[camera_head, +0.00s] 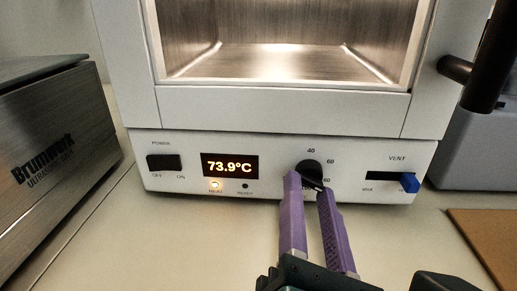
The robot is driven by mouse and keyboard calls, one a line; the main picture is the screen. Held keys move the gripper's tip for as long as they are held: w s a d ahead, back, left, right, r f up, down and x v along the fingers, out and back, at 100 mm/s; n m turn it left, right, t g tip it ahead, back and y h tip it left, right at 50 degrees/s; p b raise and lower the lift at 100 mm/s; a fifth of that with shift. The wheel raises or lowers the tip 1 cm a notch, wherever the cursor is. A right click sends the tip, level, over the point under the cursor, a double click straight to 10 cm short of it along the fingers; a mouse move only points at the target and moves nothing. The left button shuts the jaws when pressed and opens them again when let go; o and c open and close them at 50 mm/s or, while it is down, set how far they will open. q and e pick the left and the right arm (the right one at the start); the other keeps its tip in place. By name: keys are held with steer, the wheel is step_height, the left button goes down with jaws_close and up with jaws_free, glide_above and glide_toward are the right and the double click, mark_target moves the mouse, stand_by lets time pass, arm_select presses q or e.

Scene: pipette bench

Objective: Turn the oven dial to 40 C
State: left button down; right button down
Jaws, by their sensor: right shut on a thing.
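The black oven dial (311,167) is on the oven's front panel, right of the display. My right gripper (307,182) reaches up from below with its purple fingers shut on the dial's lower part. A 40 label shows just above the dial, with further numbers down its right side. The fingers hide part of the dial and its lower labels, and I cannot tell where its pointer is set. The display (230,167) reads 73.9°C, and an orange lamp is lit under it. My left gripper is not in view.
A black power switch (164,162) is left of the display. A blue vent slider (409,184) is at the panel's right. A metal ultrasonic box (55,150) stands at left, a brown board (490,240) lies at right.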

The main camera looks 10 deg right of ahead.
steer(key=n+p, duration=0.2)
steer(key=shift+r+n, duration=0.2)
steer(key=shift+n, duration=0.2)
steer(key=n+p, duration=0.2)
steer(key=shift+d+n, duration=0.1)
steer(key=shift+n, duration=0.2)
steer(key=n+p, duration=0.3)
steer(key=n, duration=0.3)
steer(key=shift+p, duration=0.4)
steer(key=n+p, duration=0.1)
steer(key=n, duration=0.3)
steer(key=shift+d+p, duration=0.1)
steer(key=shift+p, duration=0.25)
steer(key=n+p, duration=0.1)
steer(key=n, duration=0.1)
steer(key=shift+n, duration=0.4)
steer(key=n+p, duration=0.1)
steer(key=n, duration=0.2)
steer(key=shift+n+p, duration=0.35)
steer(key=shift+n, duration=0.95)
